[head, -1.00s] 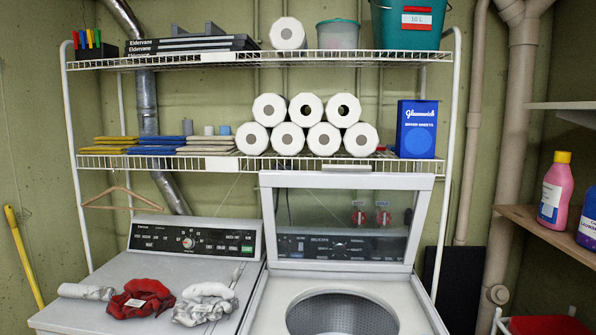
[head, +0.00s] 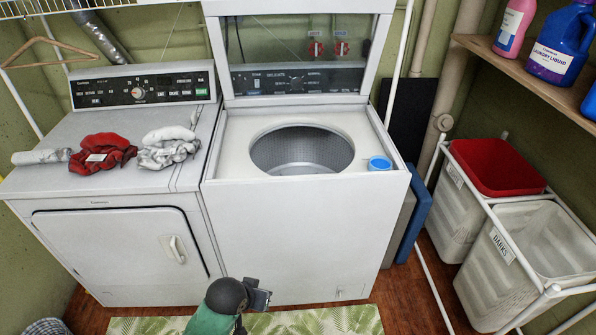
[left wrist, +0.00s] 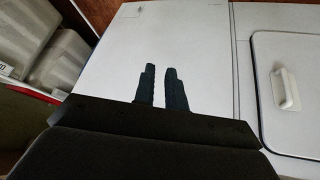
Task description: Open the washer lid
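The washer (head: 300,230) is a white top-loader in the middle of the head view. Its lid (head: 213,55) stands raised and upright at the back, a white frame around a see-through panel. The round metal drum (head: 301,150) shows uncovered below it. In the head view my left arm comes in at the bottom, its hand (head: 258,299) low in front of the washer's front; the fingers are not clear there. In the left wrist view my left gripper (left wrist: 161,88) has two dark fingers with a narrow empty gap, before the white washer front (left wrist: 185,40). My right gripper is out of view.
A dryer (head: 120,240) stands left of the washer with a red cloth (head: 102,152) and white cloths on top. A blue cap (head: 379,163) sits on the washer's top right. Laundry hampers (head: 520,250) and a shelf with bottles are right. A leaf-patterned rug (head: 330,321) lies in front.

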